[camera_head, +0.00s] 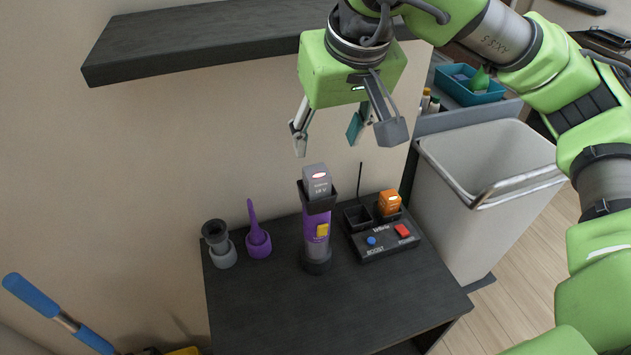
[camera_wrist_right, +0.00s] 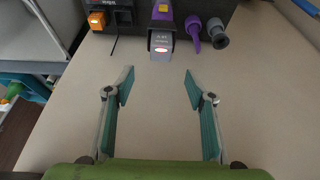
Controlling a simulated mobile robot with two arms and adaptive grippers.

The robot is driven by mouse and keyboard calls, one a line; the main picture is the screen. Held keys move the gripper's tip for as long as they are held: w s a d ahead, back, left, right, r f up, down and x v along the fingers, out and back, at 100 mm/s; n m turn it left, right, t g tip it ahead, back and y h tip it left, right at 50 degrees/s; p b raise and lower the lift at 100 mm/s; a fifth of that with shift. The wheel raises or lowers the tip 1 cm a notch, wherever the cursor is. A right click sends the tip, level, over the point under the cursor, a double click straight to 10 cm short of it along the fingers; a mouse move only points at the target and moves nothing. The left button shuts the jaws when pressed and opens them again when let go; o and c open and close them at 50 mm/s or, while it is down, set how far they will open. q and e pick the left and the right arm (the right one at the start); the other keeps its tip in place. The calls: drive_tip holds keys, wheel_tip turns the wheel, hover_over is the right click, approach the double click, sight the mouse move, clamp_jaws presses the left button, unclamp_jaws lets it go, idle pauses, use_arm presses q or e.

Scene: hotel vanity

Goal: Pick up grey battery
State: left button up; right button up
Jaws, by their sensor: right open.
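The grey battery (camera_head: 317,181) sits upright in the top of a purple and black handheld device (camera_head: 316,222) on the dark table. Its upper end stands clear and has a lit red-white spot. My right gripper (camera_head: 329,141) is open and empty above the battery, with a gap between fingertips and battery. In the right wrist view, the grey battery (camera_wrist_right: 162,48) shows ahead of the open fingers (camera_wrist_right: 158,72), roughly between them. My left gripper is not in view.
A charger dock (camera_head: 385,240) with an orange battery (camera_head: 389,203) and a thin upright rod stands right of the device. Purple (camera_head: 258,241) and grey (camera_head: 219,243) attachments stand left. A dark shelf (camera_head: 200,40) hangs above left. A large bin (camera_head: 480,190) stands right of the table (camera_head: 270,310), whose front is clear.

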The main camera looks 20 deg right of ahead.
sight(317, 171)
drive_tip(key=p+x, duration=0.1)
drive_tip(key=x, duration=0.6)
drive_tip(key=shift+p, duration=0.3)
drive_tip(key=shift+w+a+f+p, duration=0.1)
drive_tip(key=shift+w+f+p, duration=0.05)
drive_tip(key=shift+f+p, duration=0.3)
drive_tip(key=p+x, duration=0.2)
drive_tip(key=x, duration=0.2)
drive_tip(key=shift+f, duration=0.1)
drive_tip(key=shift+w+f, duration=0.15)
drive_tip(key=shift+f, duration=0.05)
drive_tip(key=c, duration=1.4)
